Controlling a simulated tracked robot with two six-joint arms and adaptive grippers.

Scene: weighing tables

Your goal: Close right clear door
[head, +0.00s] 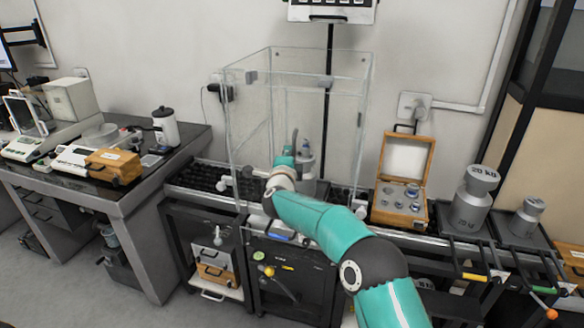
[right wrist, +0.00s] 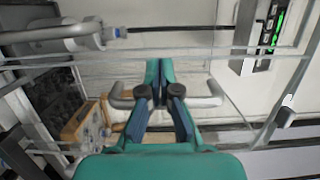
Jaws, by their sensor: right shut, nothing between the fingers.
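The clear enclosure (head: 345,110) with thin transparent walls stands on the middle table in the head view. Which panel is the right clear door, and how far it stands open, I cannot tell there. My right gripper (head: 290,150) is at the front of the enclosure, partly hidden by my own teal arm. In the right wrist view my right gripper (right wrist: 160,72) is shut and empty. A grey bar handle (right wrist: 205,101) shows on both sides of its fingers, its middle hidden by them. Whether they touch it I cannot tell. My left gripper is not in view.
An open wooden weight box (head: 402,205) stands right of the enclosure, with a large metal weight (head: 472,200) and a smaller one (head: 526,217) beyond. A side table (head: 150,178) at left carries balances and a white canister (head: 167,127). A display (head: 332,10) hangs above.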

